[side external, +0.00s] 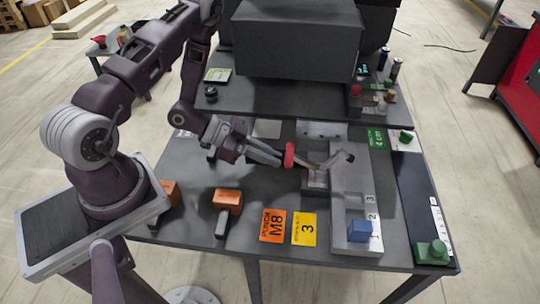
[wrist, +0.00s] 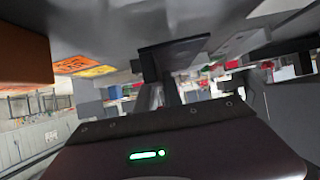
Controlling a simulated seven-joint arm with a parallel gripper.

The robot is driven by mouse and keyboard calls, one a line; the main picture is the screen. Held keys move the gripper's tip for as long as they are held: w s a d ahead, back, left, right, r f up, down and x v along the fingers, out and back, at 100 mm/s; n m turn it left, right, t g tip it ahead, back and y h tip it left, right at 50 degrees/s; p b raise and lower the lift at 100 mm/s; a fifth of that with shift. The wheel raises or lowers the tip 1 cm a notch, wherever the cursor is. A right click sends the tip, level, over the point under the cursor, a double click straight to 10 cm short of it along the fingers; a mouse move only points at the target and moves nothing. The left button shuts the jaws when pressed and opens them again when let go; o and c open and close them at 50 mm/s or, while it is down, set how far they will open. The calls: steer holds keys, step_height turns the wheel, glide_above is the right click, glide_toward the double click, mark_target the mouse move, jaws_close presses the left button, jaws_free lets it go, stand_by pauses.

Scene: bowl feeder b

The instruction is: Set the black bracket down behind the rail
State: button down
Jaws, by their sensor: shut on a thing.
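My gripper (side external: 281,160) is low over the middle of the table, its fingers pointing right in the side view. In the wrist view its fingers (wrist: 163,95) are close together on a dark flat piece with a short leg, which looks like the black bracket (wrist: 178,54). In the side view I cannot make out the bracket clearly beside the fingertips. A red piece (side external: 289,154) shows right at the fingertips, in line with a grey angled lever (side external: 342,158) above a small grey block. A long pale grey rail-like plate (side external: 350,202) numbered 1, 2, 3 lies to the right.
A blue block (side external: 359,231) sits on the plate's near end. Orange blocks (side external: 228,200) and orange and yellow cards (side external: 272,226) lie in front. Green pieces (side external: 432,252) stand on a dark strip at right. A large dark box (side external: 296,40) overhangs the back.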

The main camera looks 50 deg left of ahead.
steer(key=shift+f, duration=0.5)
steer(key=c, duration=1.5)
jaws_free()
